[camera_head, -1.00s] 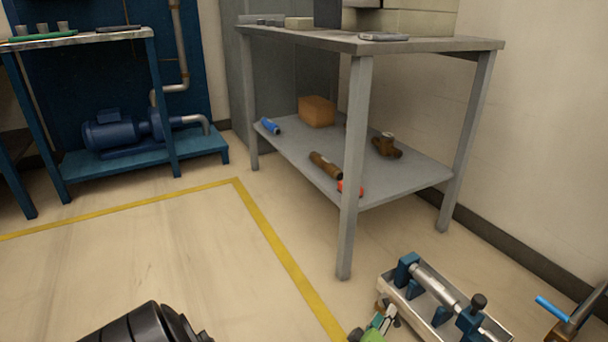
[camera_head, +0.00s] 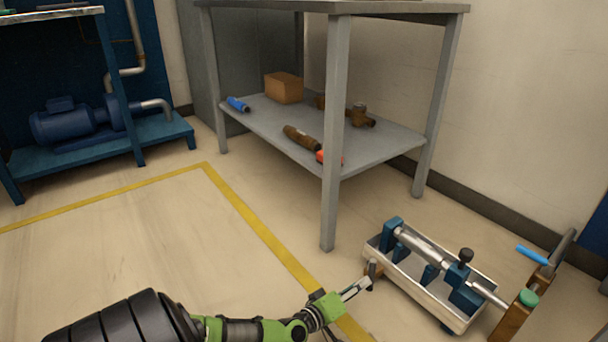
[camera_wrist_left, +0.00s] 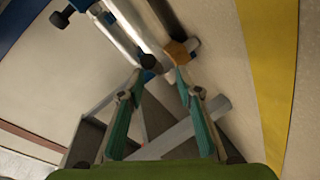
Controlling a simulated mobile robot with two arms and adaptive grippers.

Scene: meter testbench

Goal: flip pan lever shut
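A pale metal pan (camera_head: 455,322) sits at the lower right in the head view. At its left end is a small brown-orange fitting with a dark upright piece, which looks like the pan lever (camera_head: 372,268). In the left wrist view an orange block (camera_wrist_left: 178,52) with a dark bar (camera_wrist_left: 166,17) shows just beyond the fingertips. My left gripper (camera_head: 366,284) is close beside this fitting. Its two green-padded fingers (camera_wrist_left: 158,78) are apart, with nothing clearly between them; contact with the fitting cannot be told. The right gripper is not in view.
A silver pipe (camera_head: 425,247) in blue clamps lies along the pan. A brown fitting with a blue handle (camera_head: 532,256) and green cap stands at its right end. A grey table's leg (camera_head: 330,200) rises behind. The floor inside the yellow line (camera_head: 250,228) is clear.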

